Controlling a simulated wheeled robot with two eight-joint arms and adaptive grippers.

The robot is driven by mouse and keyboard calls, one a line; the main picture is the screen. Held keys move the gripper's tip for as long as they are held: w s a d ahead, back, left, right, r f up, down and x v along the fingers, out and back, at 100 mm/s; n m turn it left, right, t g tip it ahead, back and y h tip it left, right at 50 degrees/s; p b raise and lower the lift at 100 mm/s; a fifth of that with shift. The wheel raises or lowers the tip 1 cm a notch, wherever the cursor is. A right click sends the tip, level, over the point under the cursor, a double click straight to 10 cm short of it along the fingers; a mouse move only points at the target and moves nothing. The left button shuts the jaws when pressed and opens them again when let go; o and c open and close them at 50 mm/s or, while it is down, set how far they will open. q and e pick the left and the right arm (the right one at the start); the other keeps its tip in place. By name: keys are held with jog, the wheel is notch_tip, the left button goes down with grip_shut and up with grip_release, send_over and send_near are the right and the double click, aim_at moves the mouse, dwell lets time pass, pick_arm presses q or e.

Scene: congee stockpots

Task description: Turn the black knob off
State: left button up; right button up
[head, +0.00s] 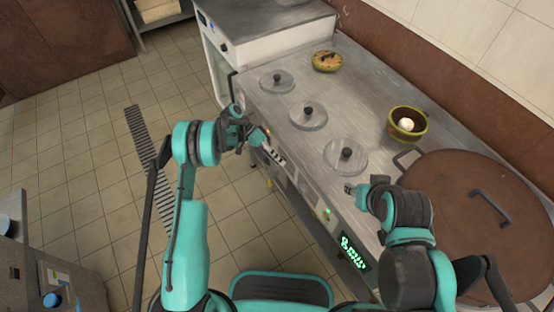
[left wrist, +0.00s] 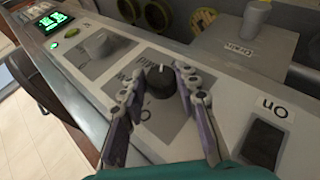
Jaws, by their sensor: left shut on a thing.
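The black knob (left wrist: 160,84) stands on a light panel with a dark label in the left wrist view, with a white mark on its top. My left gripper (left wrist: 158,75) has one finger on each side of the knob and is shut on it. In the head view my left gripper (head: 260,136) is at the front panel of the steel counter, and the knob is hidden there. My right gripper (head: 355,189) is near the counter's front edge; its fingers are too small to judge.
A grey knob (left wrist: 97,44), a green display (left wrist: 53,22) and a black switch (left wrist: 262,143) marked "on" share the panel. The steel counter (head: 330,85) holds several lids, a green pot (head: 393,128) and a large brown-lidded stockpot (head: 440,190). Floor is open at left.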

dwell(0.3)
pick_arm(q)
jog(key=o, duration=1.2)
jog(key=shift+c, duration=0.2)
jog(key=v, duration=1.2)
jog(key=shift+w+f, duration=0.2)
